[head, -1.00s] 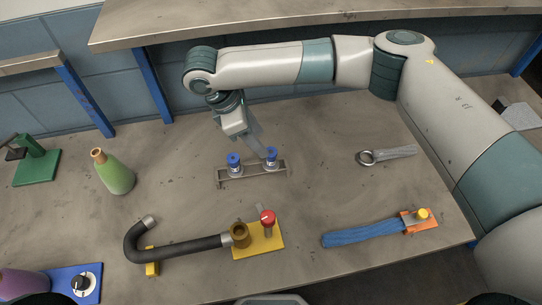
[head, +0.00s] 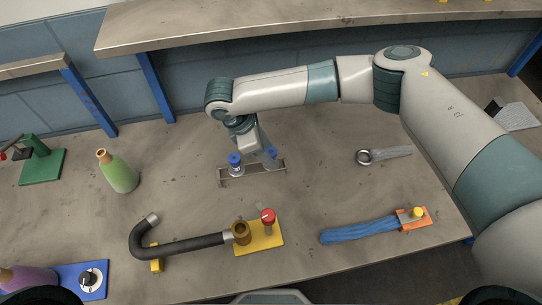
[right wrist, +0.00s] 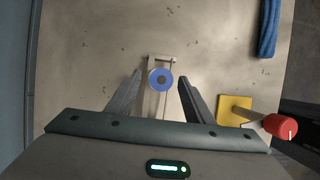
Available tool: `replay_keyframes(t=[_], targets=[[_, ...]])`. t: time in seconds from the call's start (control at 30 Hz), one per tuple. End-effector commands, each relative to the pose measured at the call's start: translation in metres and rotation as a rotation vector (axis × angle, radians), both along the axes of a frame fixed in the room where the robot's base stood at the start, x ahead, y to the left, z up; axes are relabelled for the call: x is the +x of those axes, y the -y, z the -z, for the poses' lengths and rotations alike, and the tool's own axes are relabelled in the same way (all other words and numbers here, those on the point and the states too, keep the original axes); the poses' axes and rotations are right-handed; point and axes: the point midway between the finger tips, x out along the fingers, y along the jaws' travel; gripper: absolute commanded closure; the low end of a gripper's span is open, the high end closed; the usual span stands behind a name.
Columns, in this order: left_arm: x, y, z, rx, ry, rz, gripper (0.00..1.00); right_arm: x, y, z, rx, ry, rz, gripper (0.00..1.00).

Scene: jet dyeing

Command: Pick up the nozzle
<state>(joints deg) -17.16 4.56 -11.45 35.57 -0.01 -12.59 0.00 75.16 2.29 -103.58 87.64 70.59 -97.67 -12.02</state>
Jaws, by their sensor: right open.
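A small rack (head: 252,171) on the table holds two nozzles with blue round tops, a left one (head: 235,161) and a right one (head: 271,153). My right gripper (head: 266,152) is open over the right end of the rack and partly covers the right nozzle. In the right wrist view, the blue top of this nozzle (right wrist: 161,79) shows between the two spread fingers, with gaps on both sides. The rack (right wrist: 155,60) shows beneath it. The other nozzle is hidden there. My left gripper is not in view.
A green bottle (head: 118,173) stands left of the rack. A black hose (head: 190,245) and a yellow base with a red knob (head: 262,236) lie nearer me. A raised shelf (head: 290,20) spans the back.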

Motion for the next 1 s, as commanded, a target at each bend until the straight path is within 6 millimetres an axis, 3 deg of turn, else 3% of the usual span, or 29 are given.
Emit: replay_keyframes(t=[0.03,0.27,0.73,0.9,0.93,1.0], targets=[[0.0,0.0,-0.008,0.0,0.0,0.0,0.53,-0.001,0.003,0.002,-0.002,-0.001,0.001,0.53],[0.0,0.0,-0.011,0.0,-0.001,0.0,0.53,0.001,0.01,0.022,-0.001,-0.001,0.0,0.53],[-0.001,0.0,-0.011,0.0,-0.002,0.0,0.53,0.001,0.01,0.024,-0.001,0.0,0.0,0.53],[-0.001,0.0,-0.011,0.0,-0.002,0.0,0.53,0.001,0.01,0.024,-0.001,0.0,0.0,0.93],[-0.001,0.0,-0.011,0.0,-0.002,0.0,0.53,0.001,0.01,0.024,-0.001,0.0,0.0,0.99],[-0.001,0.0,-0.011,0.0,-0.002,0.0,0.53,0.001,0.01,0.024,-0.001,0.0,0.0,0.98]])
